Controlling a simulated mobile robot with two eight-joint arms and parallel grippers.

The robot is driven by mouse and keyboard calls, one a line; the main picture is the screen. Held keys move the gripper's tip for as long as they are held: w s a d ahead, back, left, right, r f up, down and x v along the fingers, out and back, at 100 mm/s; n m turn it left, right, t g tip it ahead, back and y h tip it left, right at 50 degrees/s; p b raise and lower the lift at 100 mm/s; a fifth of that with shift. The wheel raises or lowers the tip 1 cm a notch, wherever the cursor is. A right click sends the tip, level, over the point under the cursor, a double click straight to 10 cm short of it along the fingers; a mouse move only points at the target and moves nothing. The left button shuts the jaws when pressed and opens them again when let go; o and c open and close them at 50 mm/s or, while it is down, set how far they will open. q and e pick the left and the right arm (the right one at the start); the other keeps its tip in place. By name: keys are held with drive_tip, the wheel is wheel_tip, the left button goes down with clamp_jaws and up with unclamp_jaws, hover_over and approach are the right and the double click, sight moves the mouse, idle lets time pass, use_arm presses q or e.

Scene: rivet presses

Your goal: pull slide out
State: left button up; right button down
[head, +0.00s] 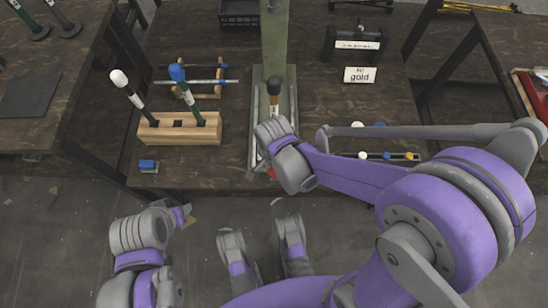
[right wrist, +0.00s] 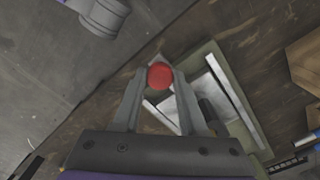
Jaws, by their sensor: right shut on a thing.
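The press (head: 275,40) is a green upright column on a green base at the middle of the table. Its slide carries a round red knob, which shows in the right wrist view (right wrist: 160,76) between my right gripper's (right wrist: 159,77) fingertips. The fingers are shut on the knob at the table's front edge. In the head view the right wrist hides most of the knob and the front of the slide. Pale metal rails (right wrist: 205,88) run back from the knob on the green base. My left arm is low on the left, and its fingers cannot be made out.
A wooden block (head: 165,133) holding white- and blue-topped tools stands left of the press. A small blue item (head: 148,166) lies near the front edge. A "gold" sign (head: 360,75) and a rack with coloured pieces (head: 385,155) are on the right. Floor in front is open.

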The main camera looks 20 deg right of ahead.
drive_tip(key=shift+s+a, duration=0.1)
drive_tip(key=shift+s, duration=0.45)
drive_tip(key=shift+c, duration=2.3)
unclamp_jaws()
drive_tip(key=shift+r, duration=0.15)
wheel_tip(320, 180, up, 11)
drive_tip(key=p, duration=0.4)
drive_tip(key=shift+f, duration=0.2)
